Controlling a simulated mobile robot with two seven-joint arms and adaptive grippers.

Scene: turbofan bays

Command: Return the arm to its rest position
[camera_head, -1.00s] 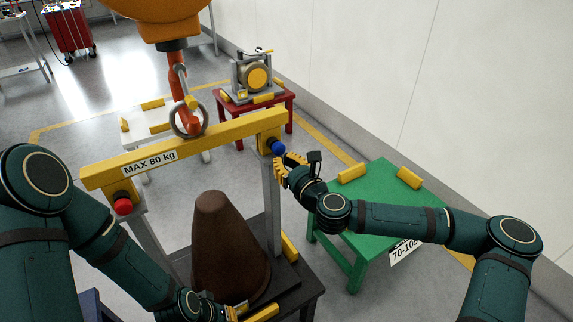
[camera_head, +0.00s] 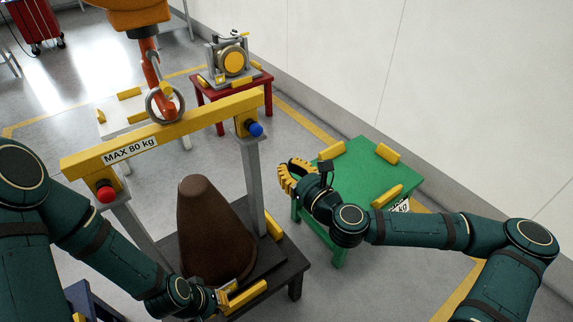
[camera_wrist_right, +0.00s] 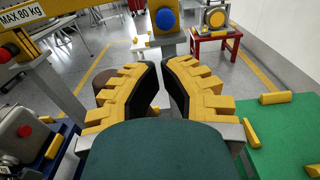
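My right gripper (camera_head: 293,177) is at the left edge of the green table, to the right of the yellow lifting beam. In the right wrist view its yellow padded fingers (camera_wrist_right: 159,85) stand apart with nothing between them. The blue knob (camera_wrist_right: 165,19) on the beam's end lies ahead of them. My left gripper (camera_head: 228,295) is low beside the base of the brown cone (camera_head: 212,230); its fingertips are partly hidden, and I cannot tell whether it is open or shut.
A green table (camera_head: 365,175) stands right. A red table (camera_head: 205,88) with a machine is behind.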

